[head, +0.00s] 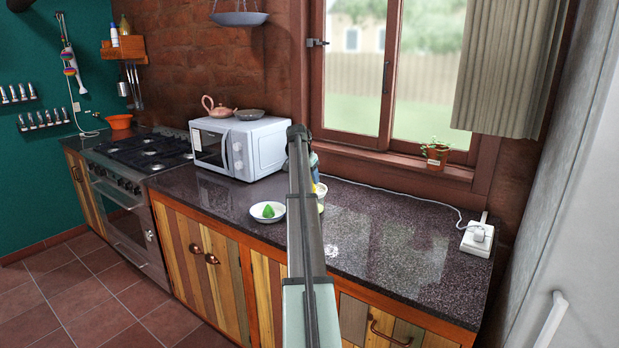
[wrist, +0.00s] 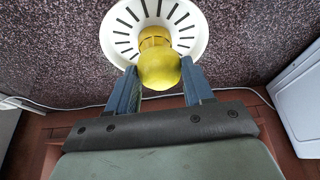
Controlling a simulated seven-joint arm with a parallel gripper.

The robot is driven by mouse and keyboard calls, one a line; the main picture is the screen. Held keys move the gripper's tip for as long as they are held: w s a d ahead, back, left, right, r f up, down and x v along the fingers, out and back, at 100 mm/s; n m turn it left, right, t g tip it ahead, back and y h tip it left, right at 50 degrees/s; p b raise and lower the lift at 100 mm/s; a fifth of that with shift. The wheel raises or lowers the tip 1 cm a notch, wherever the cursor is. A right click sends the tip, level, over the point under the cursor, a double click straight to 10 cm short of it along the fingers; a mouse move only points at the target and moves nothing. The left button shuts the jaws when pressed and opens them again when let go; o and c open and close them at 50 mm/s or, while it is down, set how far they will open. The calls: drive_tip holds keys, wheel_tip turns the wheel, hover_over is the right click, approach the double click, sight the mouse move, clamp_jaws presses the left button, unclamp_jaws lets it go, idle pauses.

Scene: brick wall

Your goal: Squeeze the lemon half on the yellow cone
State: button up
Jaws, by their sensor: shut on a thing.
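In the wrist view my gripper (wrist: 160,74) has its two blue-grey fingers on either side of a rounded yellow lemon half (wrist: 158,70) and is shut on it. The lemon half overlaps the ribbed yellow cone (wrist: 154,35) in the middle of a white slotted juicer dish (wrist: 117,28). I cannot tell whether the lemon touches the cone.
A white cable leads to a plug block (head: 477,238) at right. The counter's right part is mostly clear.

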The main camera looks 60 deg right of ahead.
idle(0.4)
drive_tip(key=shift+m+g, duration=0.3)
drive_tip(key=shift+m, duration=0.6)
drive_tip(key=shift+s+f+m+g, duration=0.15)
drive_tip(key=shift+m+g, duration=0.15)
drive_tip(key=shift+m, duration=0.4)
drive_tip(key=shift+m+g+y, duration=0.3)
drive_tip(key=shift+m+g, duration=0.3)
drive_tip(key=shift+m, duration=1.1)
drive_tip(key=shift+n+t, duration=0.6)
drive_tip(key=shift+n, duration=1.1)
